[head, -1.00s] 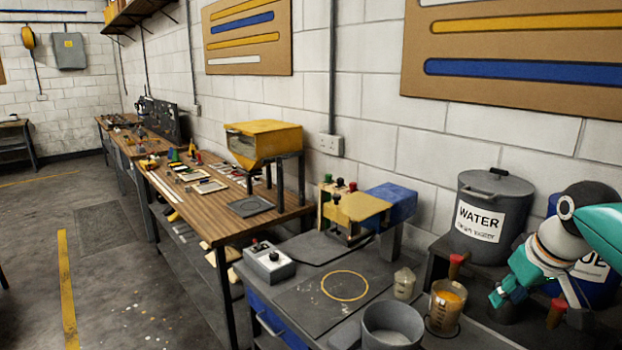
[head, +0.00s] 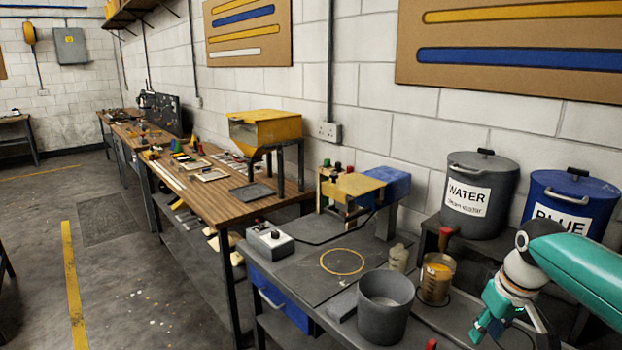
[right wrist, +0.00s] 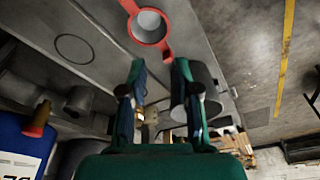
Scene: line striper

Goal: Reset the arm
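My right arm reaches in from the right in the head view, with its teal gripper (head: 484,328) low at the right, in front of the bench with the lidded buckets. In the right wrist view the two fingers of this gripper (right wrist: 158,70) stand apart with nothing between them. The gripper is open and empty, clear of the cups beside it. My left gripper is not in view.
A grey pot (head: 386,308) and a beaker of orange liquid (head: 436,282) stand left of my right gripper. Behind are a grey WATER bucket (head: 482,200) and a BLUE bucket (head: 566,212). A red ring with handles (right wrist: 150,38) shows in the wrist view.

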